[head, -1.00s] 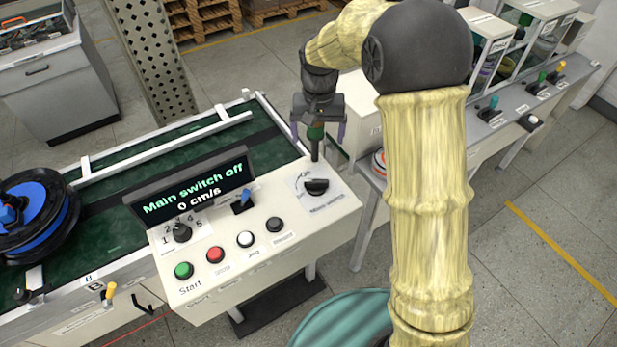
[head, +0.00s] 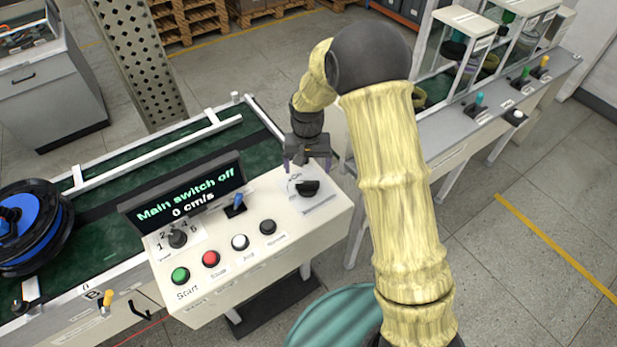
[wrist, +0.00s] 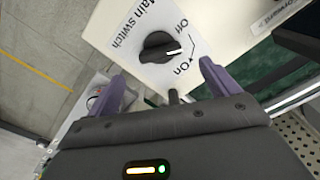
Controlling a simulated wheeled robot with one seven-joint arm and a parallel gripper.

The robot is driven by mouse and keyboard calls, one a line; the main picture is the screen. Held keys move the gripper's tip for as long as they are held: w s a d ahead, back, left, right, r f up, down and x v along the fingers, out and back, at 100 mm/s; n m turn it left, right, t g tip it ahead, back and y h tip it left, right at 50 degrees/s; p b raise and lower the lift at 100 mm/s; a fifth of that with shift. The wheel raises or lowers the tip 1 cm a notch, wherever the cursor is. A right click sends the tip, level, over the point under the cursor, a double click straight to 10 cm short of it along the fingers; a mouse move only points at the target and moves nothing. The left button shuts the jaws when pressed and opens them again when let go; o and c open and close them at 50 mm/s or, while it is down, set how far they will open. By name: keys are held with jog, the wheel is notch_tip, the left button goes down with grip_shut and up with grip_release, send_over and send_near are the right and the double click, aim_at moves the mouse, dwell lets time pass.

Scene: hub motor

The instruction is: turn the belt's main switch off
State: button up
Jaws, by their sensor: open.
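The main switch is a black rotary knob (head: 308,188) at the right end of the cream control panel (head: 335,217). In the wrist view the knob (wrist: 158,46) sits on a white plate marked "Main switch", "Off" and "On". Its white mark points right, between the two labels. The display (head: 186,194) reads "Main switch off" and "0 cm/s". My gripper (head: 307,165) is open and empty, just behind and above the knob in the head view. In the wrist view my gripper (wrist: 162,72) has its purple fingers apart, with the knob beyond their tips, not between them.
The panel also has a selector dial (head: 177,239), a blue lever (head: 237,203) and several push buttons, including green (head: 180,275) and red (head: 211,259). A green conveyor belt (head: 120,230) runs behind, carrying a blue-and-black wheel (head: 30,228). A grey bench (head: 450,130) stands at right.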

aim_at(308, 182)
notch_tip(308, 182, down, 7)
jog(key=shift+r+p, duration=0.1)
jog(key=shift+p, duration=0.6)
jog(key=c, duration=1)
